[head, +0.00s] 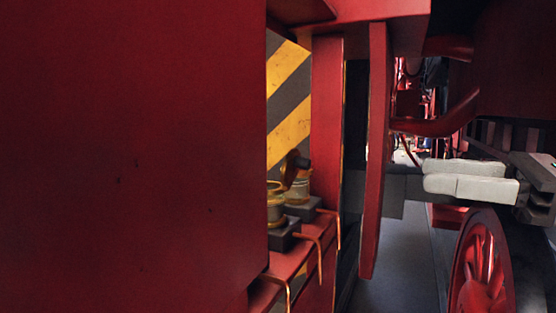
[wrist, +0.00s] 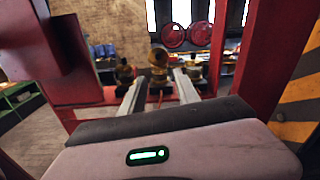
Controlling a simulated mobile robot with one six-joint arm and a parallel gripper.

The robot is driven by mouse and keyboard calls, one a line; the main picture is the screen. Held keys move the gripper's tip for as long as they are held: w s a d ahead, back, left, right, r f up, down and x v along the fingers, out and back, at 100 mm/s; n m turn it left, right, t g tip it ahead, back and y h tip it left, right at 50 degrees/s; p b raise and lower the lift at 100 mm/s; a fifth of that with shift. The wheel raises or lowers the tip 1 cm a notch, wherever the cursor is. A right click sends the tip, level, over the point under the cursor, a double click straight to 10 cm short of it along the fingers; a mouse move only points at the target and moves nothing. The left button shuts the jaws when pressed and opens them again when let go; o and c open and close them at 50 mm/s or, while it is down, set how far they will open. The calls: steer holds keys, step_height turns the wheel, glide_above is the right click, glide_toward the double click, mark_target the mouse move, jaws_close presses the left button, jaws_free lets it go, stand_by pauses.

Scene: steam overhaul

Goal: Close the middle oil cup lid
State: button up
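In the wrist view, the middle oil cup (wrist: 159,73) is brass and stands straight ahead, between the lines of my fingers. Its round lid (wrist: 158,57) appears raised, standing up above the cup. A left cup (wrist: 125,73) and a right cup (wrist: 193,69) flank it. My gripper (wrist: 160,79) has its two pale fingers apart, with nothing held. A near cup (head: 276,205) and a farther cup (head: 298,188) with a dark raised lid (head: 291,168) show there; the third cup is not visible.
A big red panel (head: 130,150) fills the head view's left side. A red upright plate (head: 376,150) stands between the cups and my gripper in that picture. Thin copper pipes (head: 318,240) run down from the cup ledge. A red wheel (head: 482,265) is below my gripper.

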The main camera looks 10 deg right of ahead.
mark_target(309, 164)
steer(key=x, duration=1.6)
steer(key=shift+a, duration=0.45)
jaws_close()
